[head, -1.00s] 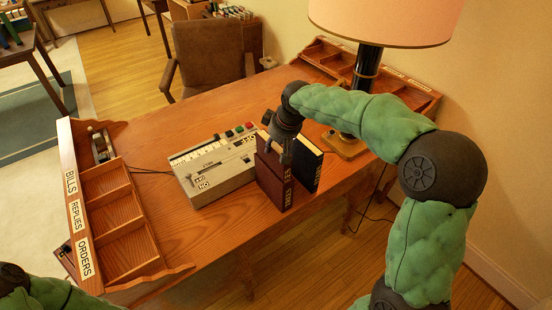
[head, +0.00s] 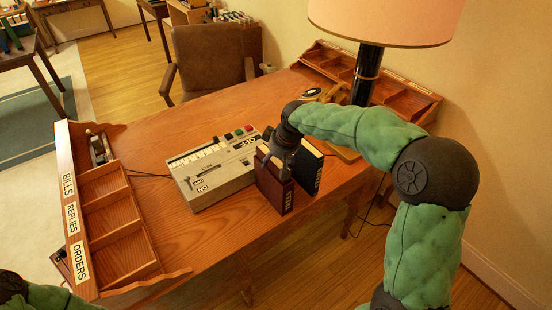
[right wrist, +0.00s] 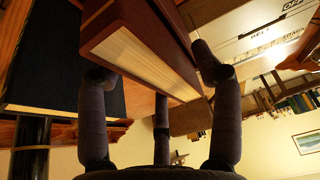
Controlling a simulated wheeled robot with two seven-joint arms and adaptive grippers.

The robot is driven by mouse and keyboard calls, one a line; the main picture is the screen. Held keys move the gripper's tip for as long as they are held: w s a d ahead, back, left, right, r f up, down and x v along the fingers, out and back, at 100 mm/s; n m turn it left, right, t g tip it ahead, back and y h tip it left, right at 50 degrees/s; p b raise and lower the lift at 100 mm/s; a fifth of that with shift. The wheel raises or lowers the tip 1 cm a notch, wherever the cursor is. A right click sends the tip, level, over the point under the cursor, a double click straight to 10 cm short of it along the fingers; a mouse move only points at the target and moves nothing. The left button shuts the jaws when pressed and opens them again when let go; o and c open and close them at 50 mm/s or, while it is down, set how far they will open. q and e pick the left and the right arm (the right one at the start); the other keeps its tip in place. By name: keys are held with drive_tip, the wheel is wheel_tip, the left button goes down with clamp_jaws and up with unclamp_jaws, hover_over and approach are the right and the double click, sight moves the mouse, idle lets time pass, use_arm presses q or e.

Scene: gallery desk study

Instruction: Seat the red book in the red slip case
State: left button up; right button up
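The red slip case (head: 271,189) stands upright on the desk near its front edge, its lettered narrow side facing me. The red book (head: 262,153) is upright in it, with only its upper part showing at the top. My right gripper (head: 285,168) is above the case, its fingers at the book's upper end. In the right wrist view the book's pale page block (right wrist: 140,60) lies between the fingers (right wrist: 152,66), which look closed against its two sides. The book's lower part is hidden inside the case. My left gripper is out of view.
A dark blue book or case (head: 309,168) stands upright just right of the red case. A grey machine with buttons (head: 215,168) is close on its left.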

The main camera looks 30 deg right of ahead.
drive_tip(key=shift+r, duration=0.1)
drive_tip(key=shift+r, duration=0.3)
drive_tip(key=p+v, duration=0.4)
drive_tip(key=v, duration=0.7)
drive_tip(key=shift+s+r, duration=0.15)
drive_tip(key=shift+r, duration=0.1)
